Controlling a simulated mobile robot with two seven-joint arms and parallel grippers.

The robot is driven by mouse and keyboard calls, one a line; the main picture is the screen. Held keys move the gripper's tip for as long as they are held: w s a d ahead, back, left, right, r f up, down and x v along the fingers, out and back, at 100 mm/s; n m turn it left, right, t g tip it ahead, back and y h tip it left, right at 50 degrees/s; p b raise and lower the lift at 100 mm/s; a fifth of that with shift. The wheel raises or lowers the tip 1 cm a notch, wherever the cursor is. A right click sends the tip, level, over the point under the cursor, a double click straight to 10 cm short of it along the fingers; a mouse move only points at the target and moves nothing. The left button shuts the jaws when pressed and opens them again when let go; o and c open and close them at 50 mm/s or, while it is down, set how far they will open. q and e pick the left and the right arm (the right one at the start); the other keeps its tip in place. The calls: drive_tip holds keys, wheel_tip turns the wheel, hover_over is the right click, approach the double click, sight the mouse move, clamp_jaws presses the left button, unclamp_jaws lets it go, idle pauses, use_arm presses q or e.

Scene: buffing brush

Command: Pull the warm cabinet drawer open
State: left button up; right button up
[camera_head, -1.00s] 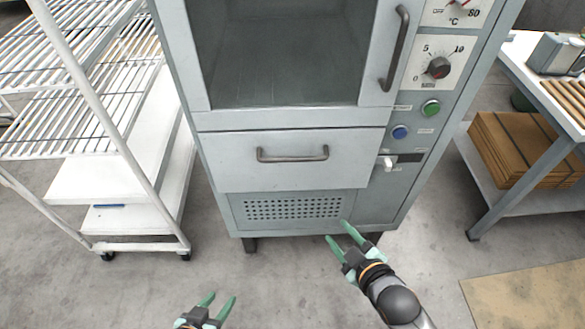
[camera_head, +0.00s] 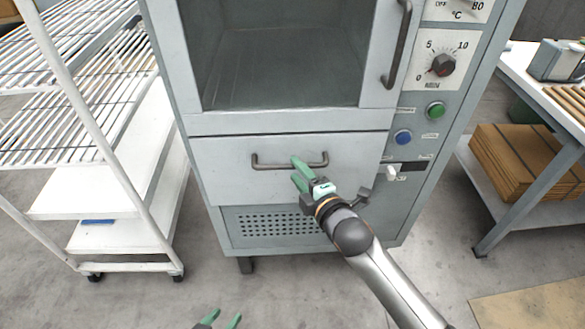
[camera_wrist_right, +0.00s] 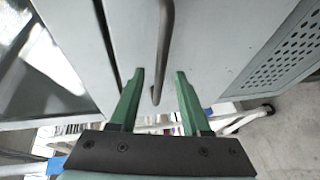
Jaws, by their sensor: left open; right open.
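The warm cabinet (camera_head: 205,207) stands in the middle of the head view. Its drawer (camera_head: 225,182) is flush with the front and looks shut. A dark bar handle (camera_head: 270,165) runs across the drawer. My right gripper (camera_head: 298,171) is at the right part of the handle, its green fingers open. In the right wrist view the handle (camera_wrist_right: 165,45) passes between the open fingers (camera_wrist_right: 158,97), with a gap on each side. I cannot tell exactly how deep the bar sits between them. My left gripper (camera_head: 222,318) is open and empty, low at the bottom edge, away from the cabinet.
A white wire rack cart (camera_head: 115,210) stands close on the left. A table (camera_head: 515,110) with stacked cardboard (camera_head: 515,160) on its lower shelf stands to the right. The cabinet's glass door handle (camera_head: 397,45) is above. The floor in front (camera_head: 290,290) is clear.

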sight(294, 168)
drive_tip(key=shift+x, duration=1.6)
clamp_jaws()
